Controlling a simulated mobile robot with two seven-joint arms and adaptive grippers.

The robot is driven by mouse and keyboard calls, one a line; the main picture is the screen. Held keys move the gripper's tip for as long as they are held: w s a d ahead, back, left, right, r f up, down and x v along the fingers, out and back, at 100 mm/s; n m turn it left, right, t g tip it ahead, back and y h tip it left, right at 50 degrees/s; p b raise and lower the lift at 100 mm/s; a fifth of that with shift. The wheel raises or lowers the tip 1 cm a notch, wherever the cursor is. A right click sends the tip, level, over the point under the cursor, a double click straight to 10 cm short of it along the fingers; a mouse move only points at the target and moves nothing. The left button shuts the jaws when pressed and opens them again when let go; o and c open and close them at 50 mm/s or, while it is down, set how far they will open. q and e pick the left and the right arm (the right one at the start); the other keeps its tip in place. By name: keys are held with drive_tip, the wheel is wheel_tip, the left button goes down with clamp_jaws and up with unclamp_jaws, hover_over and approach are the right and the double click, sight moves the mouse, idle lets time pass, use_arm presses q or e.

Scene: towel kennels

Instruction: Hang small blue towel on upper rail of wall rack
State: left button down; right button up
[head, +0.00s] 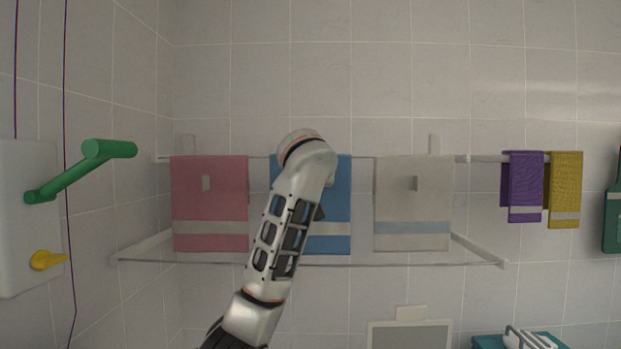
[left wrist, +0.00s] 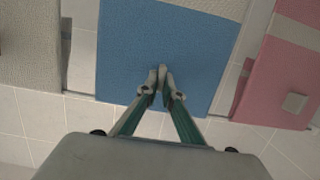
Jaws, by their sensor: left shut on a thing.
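The blue towel (head: 339,190) has a pale stripe near its lower end. It hangs at the upper rail (head: 362,157) of the wall rack, between a pink and a white towel. My left arm covers much of it in the head view, hiding the fingertips. In the left wrist view the blue towel (left wrist: 200,50) fills the middle, and my left gripper (left wrist: 161,78) has its fingers closed together on the cloth. My right gripper is in neither view.
The pink towel (head: 210,190) and white towel (head: 412,200) hang close on either side. A lower rail (head: 400,264) runs below. Small purple (head: 525,185) and yellow (head: 564,190) towels hang at right. A green handle (head: 110,149) juts out at left.

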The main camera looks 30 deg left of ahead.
use_arm(q)
drive_tip(key=c, duration=1.7)
unclamp_jaws()
drive_tip(key=v, duration=0.3)
drive_tip(key=f+p+v, duration=0.1)
drive_tip(key=v, duration=0.2)
drive_tip(key=p+v, duration=0.1)
drive_tip(key=v, duration=0.2)
drive_tip(key=shift+s+f, duration=0.15)
drive_tip(key=shift+f, duration=0.2)
